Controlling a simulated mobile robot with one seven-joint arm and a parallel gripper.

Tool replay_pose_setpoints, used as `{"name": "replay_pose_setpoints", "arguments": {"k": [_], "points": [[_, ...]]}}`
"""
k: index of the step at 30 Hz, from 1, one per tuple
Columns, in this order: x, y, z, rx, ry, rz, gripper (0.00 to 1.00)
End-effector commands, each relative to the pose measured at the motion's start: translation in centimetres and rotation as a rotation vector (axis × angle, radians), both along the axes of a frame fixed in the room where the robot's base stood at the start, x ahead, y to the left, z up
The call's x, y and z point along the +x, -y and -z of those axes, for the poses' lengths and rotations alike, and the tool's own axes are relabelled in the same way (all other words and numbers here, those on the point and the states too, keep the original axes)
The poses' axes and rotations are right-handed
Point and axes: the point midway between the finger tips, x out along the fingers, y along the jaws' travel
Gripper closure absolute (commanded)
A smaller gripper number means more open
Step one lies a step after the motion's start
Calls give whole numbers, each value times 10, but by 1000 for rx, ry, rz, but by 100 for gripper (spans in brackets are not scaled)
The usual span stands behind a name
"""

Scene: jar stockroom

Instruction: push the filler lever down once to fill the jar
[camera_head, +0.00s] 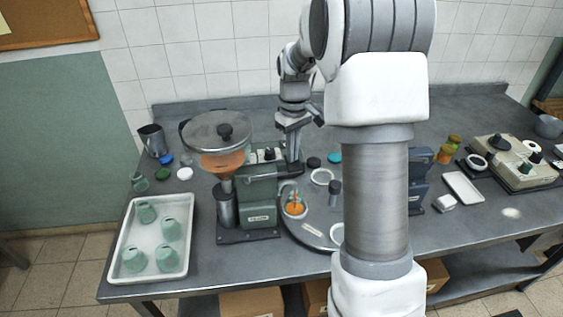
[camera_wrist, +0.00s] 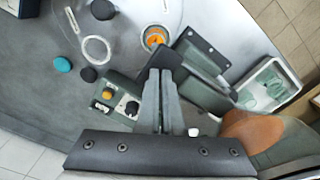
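The filler (camera_head: 258,205) is a green machine with a lidded hopper of orange filling (camera_head: 222,161); its body also shows in the wrist view (camera_wrist: 207,92). A jar with orange inside (camera_head: 295,209) stands at its right, under the spout; it also shows in the wrist view (camera_wrist: 155,39). My gripper (camera_head: 294,168) points down behind the filler's right side. In the wrist view its fingers (camera_wrist: 160,74) are together, with their tips at a dark block (camera_wrist: 168,58) that may be the lever's end. I cannot tell whether they touch it.
A white tray with several green jars (camera_head: 185,205) stands left of the filler. A grey pitcher (camera_head: 153,140) and small lids are behind it. A beige machine (camera_head: 510,163) stands at the right. My arm hides part of the table's middle.

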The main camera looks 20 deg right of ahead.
Motion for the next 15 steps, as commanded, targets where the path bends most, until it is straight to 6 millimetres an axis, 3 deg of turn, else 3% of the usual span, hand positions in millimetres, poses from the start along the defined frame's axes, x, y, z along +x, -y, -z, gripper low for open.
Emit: {"name": "replay_pose_setpoints", "arguments": {"k": [15], "points": [[-1,0,21,3,-2,-2,100]]}}
